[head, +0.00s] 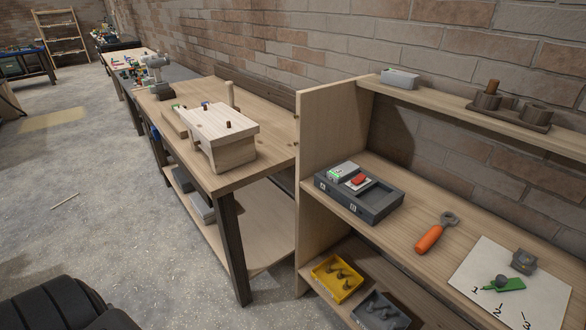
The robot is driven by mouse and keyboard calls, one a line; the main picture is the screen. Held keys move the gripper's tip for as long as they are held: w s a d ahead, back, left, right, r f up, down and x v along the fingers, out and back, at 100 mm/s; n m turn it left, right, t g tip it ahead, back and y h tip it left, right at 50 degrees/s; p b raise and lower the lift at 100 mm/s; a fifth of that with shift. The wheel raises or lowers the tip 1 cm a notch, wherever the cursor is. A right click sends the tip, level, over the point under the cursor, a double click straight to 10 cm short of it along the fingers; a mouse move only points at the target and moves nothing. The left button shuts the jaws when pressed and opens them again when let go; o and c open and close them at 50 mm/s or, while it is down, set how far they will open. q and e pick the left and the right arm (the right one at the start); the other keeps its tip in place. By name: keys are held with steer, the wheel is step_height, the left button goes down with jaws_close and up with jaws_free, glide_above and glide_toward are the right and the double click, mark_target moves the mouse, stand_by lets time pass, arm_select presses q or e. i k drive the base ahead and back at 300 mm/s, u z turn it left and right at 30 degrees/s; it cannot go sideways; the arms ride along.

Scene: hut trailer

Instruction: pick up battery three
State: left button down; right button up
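A dark grey charger-like tray (386,206) with two bays sits on the middle shelf of the wooden rack. A light grey block with a green mark (345,170) lies in its left bay, beside a small red part (358,181). A similar light grey block with a green mark (400,78) lies on the top shelf at its left end. These two blocks look like batteries. No number is readable on either, so I cannot tell which is battery three. Neither of my grippers is in view.
An orange-handled tool (429,238) and a white sheet marked 1, 2, 3 (545,290) share the middle shelf. The sheet carries a green piece (508,284) and a grey block (523,261). Yellow (328,283) and grey bins sit below. A workbench (258,172) adjoins left; the floor (110,220) is mostly clear.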

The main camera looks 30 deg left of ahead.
mark_target(342, 172)
steer(key=u, duration=0.65)
steer(key=k, duration=0.5)
steer(key=z, duration=1.05)
steer(key=i, duration=1.25)
steer(key=u, duration=0.3)
